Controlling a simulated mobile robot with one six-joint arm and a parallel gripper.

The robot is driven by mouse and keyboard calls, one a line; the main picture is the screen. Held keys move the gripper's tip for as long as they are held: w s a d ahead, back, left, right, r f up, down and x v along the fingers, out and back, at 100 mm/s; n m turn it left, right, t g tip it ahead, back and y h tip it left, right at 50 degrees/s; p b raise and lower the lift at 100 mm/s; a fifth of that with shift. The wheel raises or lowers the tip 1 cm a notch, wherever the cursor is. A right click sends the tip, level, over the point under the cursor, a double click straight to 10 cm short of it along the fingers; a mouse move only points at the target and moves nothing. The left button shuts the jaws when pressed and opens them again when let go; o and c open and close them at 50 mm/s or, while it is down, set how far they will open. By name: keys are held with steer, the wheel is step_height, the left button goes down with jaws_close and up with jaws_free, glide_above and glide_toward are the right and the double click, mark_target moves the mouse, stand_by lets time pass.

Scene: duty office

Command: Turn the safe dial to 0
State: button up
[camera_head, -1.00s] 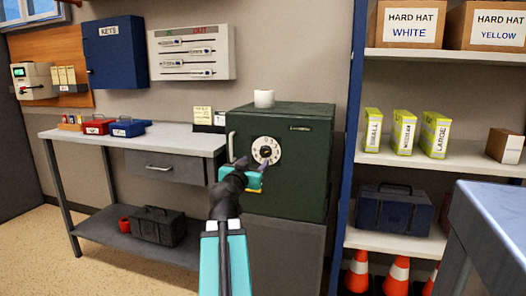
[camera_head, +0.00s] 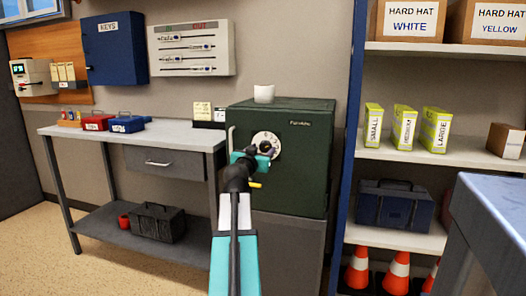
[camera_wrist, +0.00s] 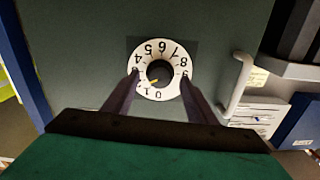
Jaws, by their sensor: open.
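The safe (camera_head: 300,185) is a dark green box with a white numbered dial (camera_head: 266,135) on its front. In the wrist view the dial (camera_wrist: 159,48) appears upside down, with 0 at the bottom. Its dark centre knob (camera_wrist: 160,72) carries a small yellow mark toward the lower left, roughly by the 1. My gripper (camera_head: 262,150) is in front of the dial and partly covers it in the head view. In the wrist view my gripper (camera_wrist: 159,77) is open, one finger on each side of the knob. I cannot tell whether the fingers touch the dial.
A pale handle (camera_wrist: 238,84) stands out from the safe door beside the dial. A white cup (camera_head: 264,94) sits on the safe. A grey workbench (camera_head: 190,138) is to the left. A blue-framed shelf (camera_head: 450,154) is on the right, and a blue-grey surface (camera_head: 495,215) is in front of it.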

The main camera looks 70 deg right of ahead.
steer(key=shift+d, duration=0.9)
steer(key=shift+c, duration=0.6)
steer(key=c, duration=0.9)
steer(key=shift+c, duration=0.2)
steer(key=shift+n, duration=0.4)
steer(key=n+p, duration=0.2)
steer(key=n, duration=0.4)
steer(key=shift+r+p, duration=0.1)
steer(key=shift+p, duration=0.25)
steer(key=n+p, duration=0.2)
steer(key=n, duration=0.3)
steer(key=shift+p, duration=0.3)
steer(key=shift+n, duration=0.3)
